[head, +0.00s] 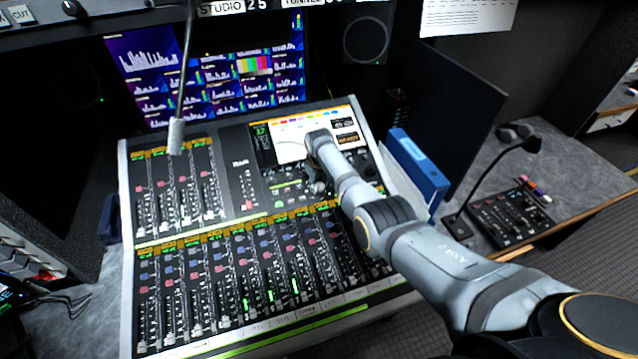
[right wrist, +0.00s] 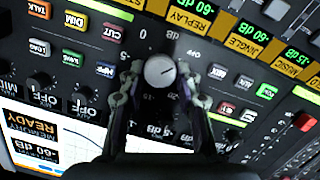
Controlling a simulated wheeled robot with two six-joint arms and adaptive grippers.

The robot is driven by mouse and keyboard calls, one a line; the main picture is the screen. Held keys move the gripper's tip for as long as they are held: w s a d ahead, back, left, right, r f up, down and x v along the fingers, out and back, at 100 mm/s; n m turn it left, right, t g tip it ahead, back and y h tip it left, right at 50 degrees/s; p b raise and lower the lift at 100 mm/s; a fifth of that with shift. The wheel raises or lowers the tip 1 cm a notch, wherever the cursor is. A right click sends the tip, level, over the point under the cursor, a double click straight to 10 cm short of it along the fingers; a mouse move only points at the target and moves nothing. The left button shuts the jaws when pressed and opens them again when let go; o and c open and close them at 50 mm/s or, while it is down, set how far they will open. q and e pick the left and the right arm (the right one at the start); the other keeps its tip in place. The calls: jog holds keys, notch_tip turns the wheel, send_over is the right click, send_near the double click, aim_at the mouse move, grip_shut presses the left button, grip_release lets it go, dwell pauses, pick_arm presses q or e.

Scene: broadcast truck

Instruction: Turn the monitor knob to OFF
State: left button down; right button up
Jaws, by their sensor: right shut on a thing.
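The monitor knob (right wrist: 159,72) is a round knob with a pale cap, seen in the right wrist view on the dark console panel. A short dark line on its cap points right and slightly up. Printed dB marks ring it, and an OFF mark lies to its upper right; the lettering is upside down there. My right gripper (right wrist: 160,80) is shut on the knob, one finger on each side. In the head view my right gripper (head: 317,185) reaches down to the console below its screen, and the knob is too small or hidden to make out. My left gripper is out of view.
The mixing console (head: 128,215) carries rows of faders and lit buttons. A gooseneck microphone (head: 177,135) hangs over its left part. A blue binder (head: 415,165) stands right of the console, close to my arm. A small talkback panel (head: 510,217) sits farther right.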

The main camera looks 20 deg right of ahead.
jog(key=shift+s+f, duration=0.1)
jog(key=o, duration=1.1)
jog(key=shift+o, duration=0.2)
jog(key=shift+r, duration=0.3)
jog(key=v, duration=1.1)
jog(key=shift+r, duration=0.25)
jog(key=shift+s+f, duration=0.1)
